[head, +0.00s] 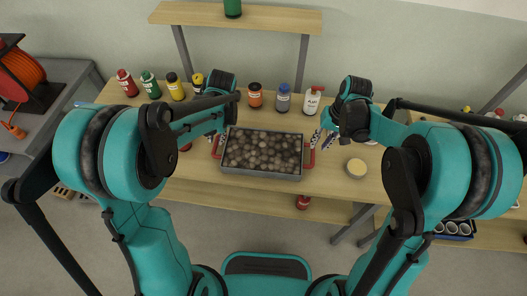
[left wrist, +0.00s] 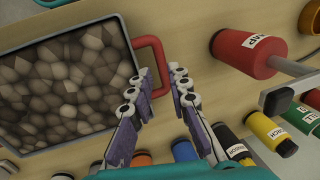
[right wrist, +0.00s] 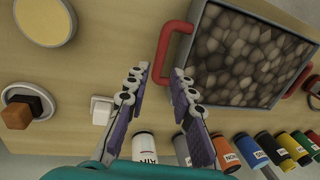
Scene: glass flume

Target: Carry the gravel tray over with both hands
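The gravel tray (head: 262,174) is a grey rectangular tray full of brown-grey stones, with a red handle at each short end. It stands on the wooden table. My left gripper (left wrist: 163,78) is open and empty, its fingertips close to the tray's left red handle (left wrist: 154,58). My right gripper (right wrist: 160,72) is also open and empty, its fingertips close to the right red handle (right wrist: 166,50). In both wrist views the handle lies just ahead of the fingertips. I cannot tell whether any fingertip touches a handle. In the head view the left fingers are largely hidden by my arm.
Several coloured bottles stand along the table's back, including an orange one (head: 255,95) and a white one (head: 313,100). A round pale dish (head: 356,168) lies right of the tray. A red cylinder (left wrist: 245,54) stands near my left gripper. A shelf (head: 236,17) rises behind.

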